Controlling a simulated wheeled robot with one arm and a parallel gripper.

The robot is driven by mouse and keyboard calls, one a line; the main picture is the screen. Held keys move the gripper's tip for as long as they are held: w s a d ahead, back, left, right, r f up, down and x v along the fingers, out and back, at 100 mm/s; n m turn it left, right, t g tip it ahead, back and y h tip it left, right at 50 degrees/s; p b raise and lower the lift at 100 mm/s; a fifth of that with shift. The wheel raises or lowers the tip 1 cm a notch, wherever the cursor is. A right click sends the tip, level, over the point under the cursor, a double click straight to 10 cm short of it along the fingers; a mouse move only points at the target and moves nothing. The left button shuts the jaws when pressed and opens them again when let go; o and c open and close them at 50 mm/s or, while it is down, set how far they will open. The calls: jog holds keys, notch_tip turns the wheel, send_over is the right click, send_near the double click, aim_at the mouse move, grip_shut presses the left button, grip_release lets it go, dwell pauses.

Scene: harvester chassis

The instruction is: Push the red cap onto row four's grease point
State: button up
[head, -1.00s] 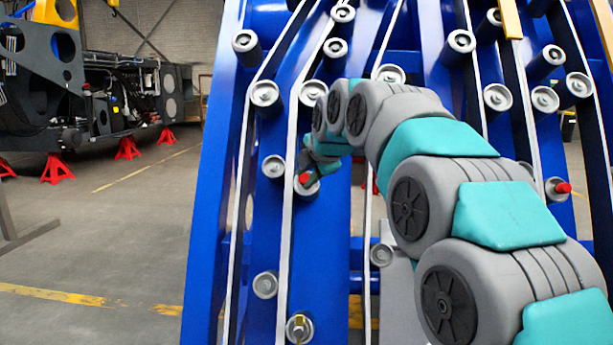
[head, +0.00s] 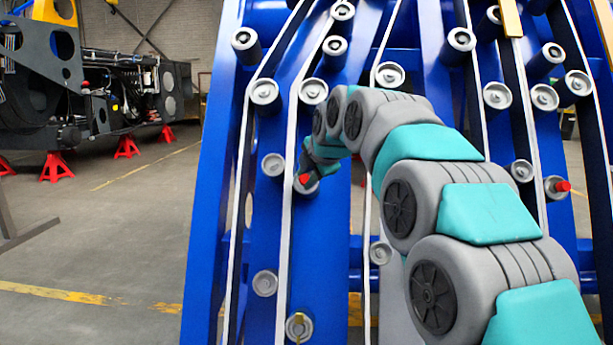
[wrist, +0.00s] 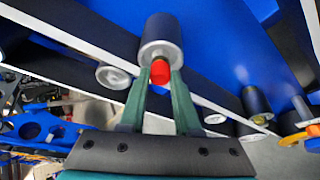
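The red cap (wrist: 160,73) sits between the two teal fingertips of my gripper (wrist: 161,80) in the wrist view. The fingers close in along both sides of it. The cap is in front of the pale end face of a dark roller (wrist: 161,50) and appears to be at or against it; a small gap cannot be ruled out. In the head view my gripper (head: 307,172) is small, at a roller on the blue frame's left part, with a bit of red (head: 305,179) showing. The grease point itself is hidden behind the cap.
Several other rollers stick out of the blue frame (head: 265,210). One at the right carries a red tip (head: 563,186), and a lower one has a brass-coloured fitting (head: 299,327). White strips (head: 287,240) run between the rollers. Open floor (head: 110,240) lies to the left.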

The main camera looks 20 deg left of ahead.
jog(key=o, duration=0.5)
jog(key=v, duration=0.8)
jog(key=shift+f, duration=0.1)
dwell(0.4)
